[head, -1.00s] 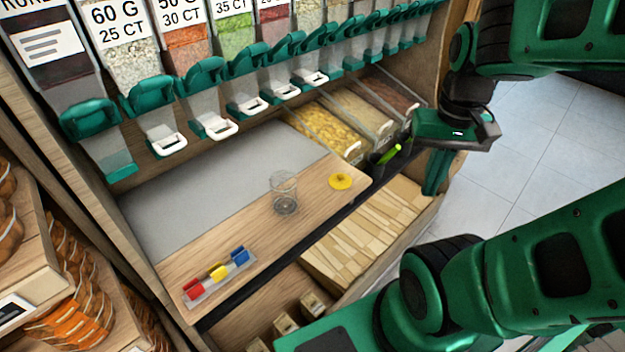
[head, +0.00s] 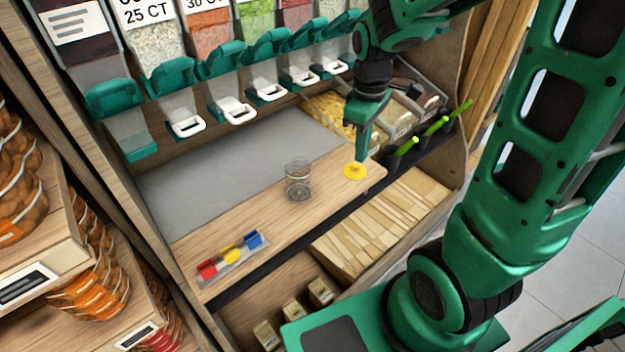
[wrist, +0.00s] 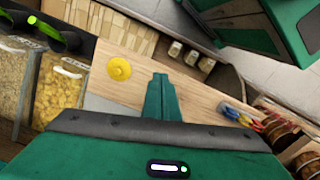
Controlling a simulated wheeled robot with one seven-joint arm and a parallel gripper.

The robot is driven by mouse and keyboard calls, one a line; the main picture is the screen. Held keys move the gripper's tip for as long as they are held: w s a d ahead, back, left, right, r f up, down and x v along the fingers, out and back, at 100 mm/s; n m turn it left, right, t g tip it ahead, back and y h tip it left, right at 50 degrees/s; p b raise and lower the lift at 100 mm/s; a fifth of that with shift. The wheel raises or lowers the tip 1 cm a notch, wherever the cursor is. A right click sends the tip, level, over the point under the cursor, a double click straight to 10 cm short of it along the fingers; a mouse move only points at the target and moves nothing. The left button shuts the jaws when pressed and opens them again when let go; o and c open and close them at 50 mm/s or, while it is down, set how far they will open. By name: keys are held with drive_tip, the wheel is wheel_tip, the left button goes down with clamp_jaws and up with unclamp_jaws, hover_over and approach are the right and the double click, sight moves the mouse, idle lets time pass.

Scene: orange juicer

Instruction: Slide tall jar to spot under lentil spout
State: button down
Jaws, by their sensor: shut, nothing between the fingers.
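The tall jar (head: 298,181) is clear and stands upright on the wooden counter, left of the yellow disc (head: 355,171). My gripper (head: 362,158) is shut and empty, with its fingers pointing down above or close behind the yellow disc, right of the jar and apart from it. In the wrist view the shut fingers (wrist: 161,96) lie beside the yellow disc (wrist: 119,69); the jar does not show there. Several teal spouts with white flaps (head: 237,110) hang behind the counter. One bin holds orange-red grains (head: 210,45); I cannot tell which spout is the lentil one.
A rack with red, yellow and blue clips (head: 232,256) lies at the counter's front left. The grey mat (head: 240,165) behind the jar is clear. Open bins with green-handled scoops (head: 407,146) stand at the right.

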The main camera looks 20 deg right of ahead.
sight(299, 180)
drive_tip(key=w+a+f+n, duration=0.4)
drive_tip(key=a, duration=0.1)
wheel_tip(299, 180, down, 10)
drive_tip(key=shift+w+a+r, duration=0.1)
drive_tip(key=shift+r, duration=0.05)
drive_tip(key=shift+w+a+r, duration=0.15)
drive_tip(key=shift+w+a, duration=0.6)
drive_tip(key=shift+a, duration=0.2)
drive_tip(key=shift+w+a, duration=0.5)
drive_tip(key=shift+a, duration=0.15)
